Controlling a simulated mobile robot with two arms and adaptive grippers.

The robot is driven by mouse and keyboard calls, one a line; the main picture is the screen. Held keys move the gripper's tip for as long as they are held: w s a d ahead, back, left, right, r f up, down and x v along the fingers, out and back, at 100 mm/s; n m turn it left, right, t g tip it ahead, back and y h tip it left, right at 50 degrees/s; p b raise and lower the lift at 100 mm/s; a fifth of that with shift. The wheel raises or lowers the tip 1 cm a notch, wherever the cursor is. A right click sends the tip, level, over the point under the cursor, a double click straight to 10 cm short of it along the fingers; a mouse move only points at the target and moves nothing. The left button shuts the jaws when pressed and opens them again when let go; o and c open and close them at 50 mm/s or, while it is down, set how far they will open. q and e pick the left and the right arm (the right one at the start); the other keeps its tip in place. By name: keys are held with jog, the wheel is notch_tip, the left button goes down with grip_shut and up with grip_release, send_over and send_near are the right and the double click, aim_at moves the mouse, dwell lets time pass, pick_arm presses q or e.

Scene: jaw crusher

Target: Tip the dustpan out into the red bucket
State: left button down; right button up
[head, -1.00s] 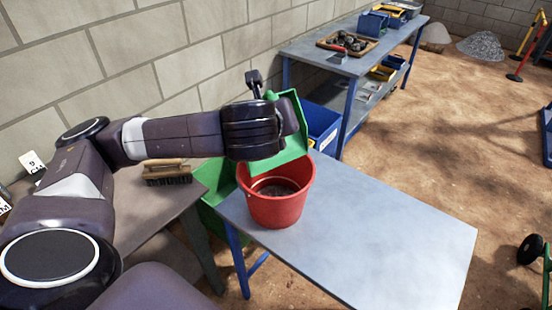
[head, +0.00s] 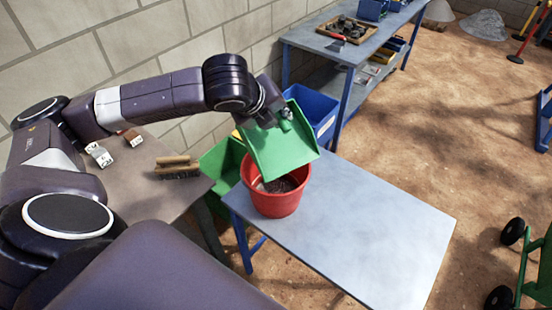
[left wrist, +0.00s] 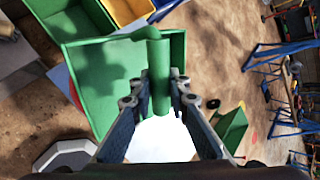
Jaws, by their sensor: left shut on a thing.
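The green dustpan (head: 280,150) is tilted above the red bucket (head: 273,203), with its lower edge over the bucket's rim. My left gripper (head: 281,116) is shut on the dustpan's handle at its upper end. In the left wrist view the green handle (left wrist: 160,75) stands between the two fingers, and the pan (left wrist: 105,80) lies beyond it, with no debris clearly visible in it. The bucket stands upright at the left end of the grey table and has dark material in it. The dustpan hides part of the bucket's far rim. My right gripper is not in view.
The grey table (head: 350,225) is bare to the right of the bucket. A brush (head: 178,168) lies on the brown bench at left. Green (head: 224,165) and blue (head: 318,112) bins stand behind the bucket. A tray of stones (head: 348,29) is on the back workbench.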

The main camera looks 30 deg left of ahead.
pick_arm(q)
jog(key=shift+a+r+n+g+h+p, duration=0.1)
jog(key=shift+r+n+g+h+p, duration=0.3)
jog(key=shift+r+h+p, duration=1)
jog(key=shift+f+y+p, duration=0.25)
jog(key=shift+y+p, duration=0.05)
jog(key=shift+p, duration=0.55)
jog(key=shift+n+g, duration=0.3)
jog(key=shift+g, duration=0.1)
jog(key=shift+r+h, duration=0.2)
jog(key=shift+h, duration=0.4)
jog(key=shift+d, duration=0.2)
